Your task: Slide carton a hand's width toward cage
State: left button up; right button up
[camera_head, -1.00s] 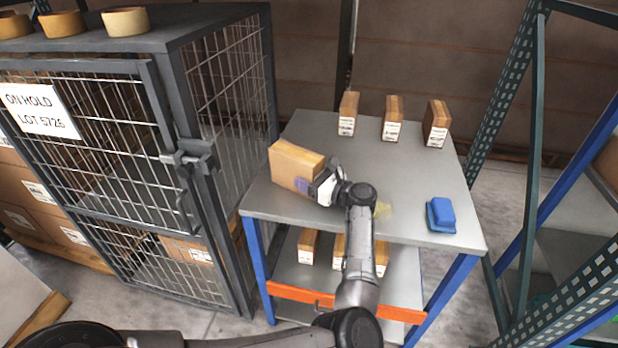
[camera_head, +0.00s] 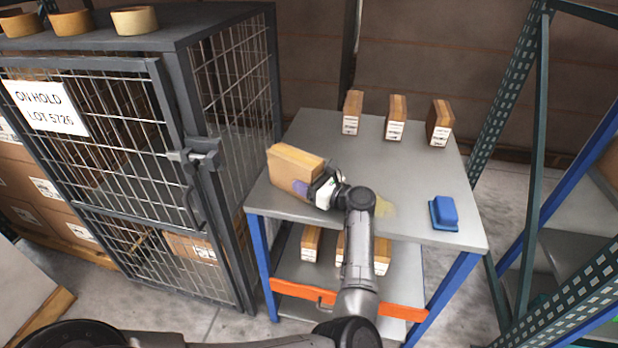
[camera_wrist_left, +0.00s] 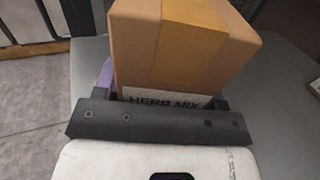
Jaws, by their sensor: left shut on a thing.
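The brown carton (camera_head: 292,162) stands near the left side of the grey tabletop (camera_head: 400,172), close to the cage (camera_head: 200,24), with a gap between them. My left gripper (camera_head: 310,190) is shut on the carton from its near right side. In the left wrist view the carton (camera_wrist_left: 180,50) fills the space ahead of the jaw bar, and its label, reading HERB MIX, is partly hidden by that bar. A purple pad shows at the carton's left side there. My right gripper is not in view.
Small cartons (camera_head: 396,117) stand in a row at the table's back. A blue block-shaped item (camera_head: 443,213) lies at the right, and a faint yellow patch (camera_head: 385,206) marks the tabletop. More cartons (camera_head: 311,242) sit on the lower shelf. Tape rolls (camera_head: 135,20) rest on the cage.

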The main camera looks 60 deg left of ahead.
pick_arm(q)
jog(key=shift+s+d, duration=0.2)
jog(key=shift+s, duration=0.35)
jog(key=o, duration=1.3)
jog(key=shift+c, duration=0.2)
jog(key=shift+w, duration=0.1)
jog(key=p+v, duration=0.2)
jog(key=v, duration=1)
jog(key=shift+w+d, duration=0.1)
jog(key=shift+d, duration=0.15)
jog(key=shift+w+d, duration=0.2)
jog(key=shift+d, duration=0.4)
